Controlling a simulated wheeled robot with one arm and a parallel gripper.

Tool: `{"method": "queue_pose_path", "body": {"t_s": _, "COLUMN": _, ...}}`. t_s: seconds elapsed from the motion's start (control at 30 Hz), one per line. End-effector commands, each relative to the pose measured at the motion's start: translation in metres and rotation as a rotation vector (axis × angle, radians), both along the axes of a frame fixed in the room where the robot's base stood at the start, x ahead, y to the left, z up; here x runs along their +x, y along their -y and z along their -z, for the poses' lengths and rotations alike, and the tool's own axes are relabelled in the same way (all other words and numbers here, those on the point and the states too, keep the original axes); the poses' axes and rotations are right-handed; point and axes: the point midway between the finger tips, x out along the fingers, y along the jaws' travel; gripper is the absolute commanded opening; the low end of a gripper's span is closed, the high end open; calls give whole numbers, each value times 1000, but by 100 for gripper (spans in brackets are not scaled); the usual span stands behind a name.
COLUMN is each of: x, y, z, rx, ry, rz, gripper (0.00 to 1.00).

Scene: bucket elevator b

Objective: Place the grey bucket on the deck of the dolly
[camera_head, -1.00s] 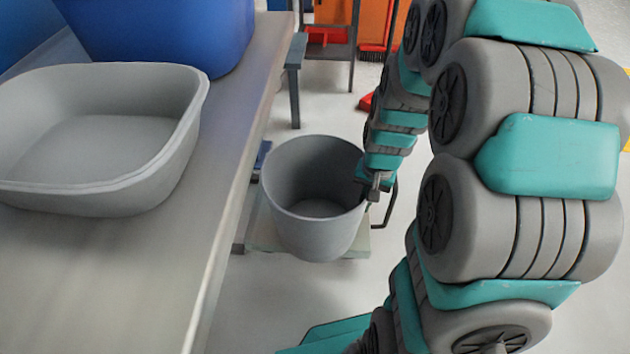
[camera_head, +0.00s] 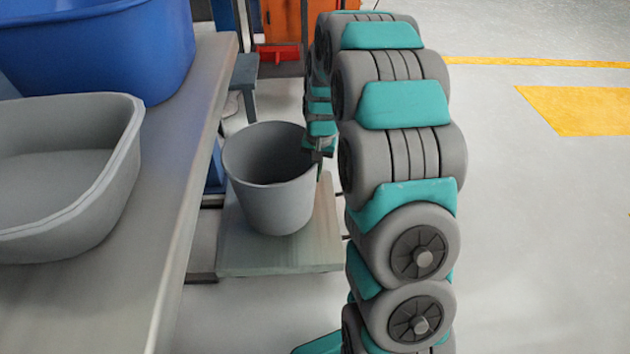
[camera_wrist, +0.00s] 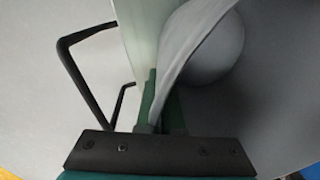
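The grey bucket (camera_head: 272,190) is upright over the dolly's pale wooden deck (camera_head: 285,255), towards its back part in the head view. I cannot tell whether its base touches the deck. My gripper (camera_head: 322,148) is at the bucket's right rim. In the wrist view my gripper (camera_wrist: 157,112) has its green fingers on both sides of the bucket's wall (camera_wrist: 195,45), shut on it. The inside of the bucket is to the right there. The deck (camera_wrist: 150,38) and the dolly's black handle (camera_wrist: 75,65) show to the left.
A workbench (camera_head: 185,170) runs along the left, close to the bucket, with a grey basin (camera_head: 95,205) and a blue tub (camera_head: 150,60) on it. A dark stool (camera_head: 245,72) stands behind. Open floor (camera_head: 540,230) lies to the right, past my arm.

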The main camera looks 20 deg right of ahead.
Motion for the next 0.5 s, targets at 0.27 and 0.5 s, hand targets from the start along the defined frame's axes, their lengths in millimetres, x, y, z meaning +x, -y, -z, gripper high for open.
{"method": "queue_pose_path", "body": {"t_s": 0.27, "x": 4, "y": 0, "z": 30, "rx": 0, "ry": 0, "rz": 0, "gripper": 0}}
{"method": "queue_pose_path", "body": {"t_s": 0.5, "x": 5, "y": 1, "z": 34, "rx": -1, "ry": 3, "rz": 0, "gripper": 0}}
